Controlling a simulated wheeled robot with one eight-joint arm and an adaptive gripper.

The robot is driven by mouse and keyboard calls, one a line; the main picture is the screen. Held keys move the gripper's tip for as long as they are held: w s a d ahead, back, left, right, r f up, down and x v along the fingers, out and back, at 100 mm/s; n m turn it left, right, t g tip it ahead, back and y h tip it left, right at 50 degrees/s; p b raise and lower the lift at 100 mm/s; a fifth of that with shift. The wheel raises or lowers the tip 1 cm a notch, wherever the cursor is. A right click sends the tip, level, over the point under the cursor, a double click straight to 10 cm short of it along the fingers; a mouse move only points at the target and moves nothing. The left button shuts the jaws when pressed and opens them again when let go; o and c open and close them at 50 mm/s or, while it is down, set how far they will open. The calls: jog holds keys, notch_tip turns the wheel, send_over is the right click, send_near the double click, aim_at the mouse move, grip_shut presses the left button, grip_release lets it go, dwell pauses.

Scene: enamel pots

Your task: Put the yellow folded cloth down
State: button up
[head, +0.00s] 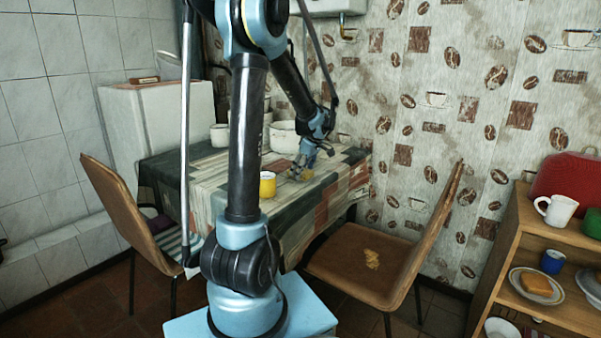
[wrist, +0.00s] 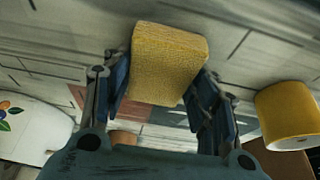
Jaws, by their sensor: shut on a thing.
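The yellow folded cloth (wrist: 167,62) is a thick, textured block between the two fingers of my gripper (wrist: 161,92) in the wrist view. My gripper is shut on it. In the head view my gripper (head: 304,163) is low over the far right part of the table (head: 222,176), with a small bit of the yellow cloth (head: 307,174) showing under it. I cannot tell whether the cloth touches the tabletop.
A yellow mug (head: 267,189) stands on the table near the cloth; it also shows at the right in the wrist view (wrist: 288,112). A white pot (head: 284,138) stands behind. Chairs (head: 365,258) flank the table. A wooden shelf (head: 520,300) is at the right.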

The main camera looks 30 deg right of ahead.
jog(key=shift+f, duration=0.5)
jog(key=o, duration=1)
jog(key=shift+o, duration=0.2)
jog(key=v, duration=1.7)
jog(key=shift+s+a+r, duration=0.15)
jog(key=shift+s+r, duration=0.05)
jog(key=shift+r, duration=0.15)
jog(key=s+a+f+m+g, duration=0.1)
jog(key=a+f, duration=0.1)
jog(key=a, duration=1.2)
jog(key=s+a+f+m+g, duration=0.1)
jog(key=a+f, duration=0.2)
jog(key=a, duration=1.1)
jog(key=s+a+f+m+h, duration=0.1)
jog(key=s+a+f+m, duration=0.1)
jog(key=s+a+f, duration=1.1)
jog(key=shift+s+a+f+h, duration=0.3)
jog(key=shift+s+a+f, duration=0.05)
jog(key=shift+s+a, duration=0.65)
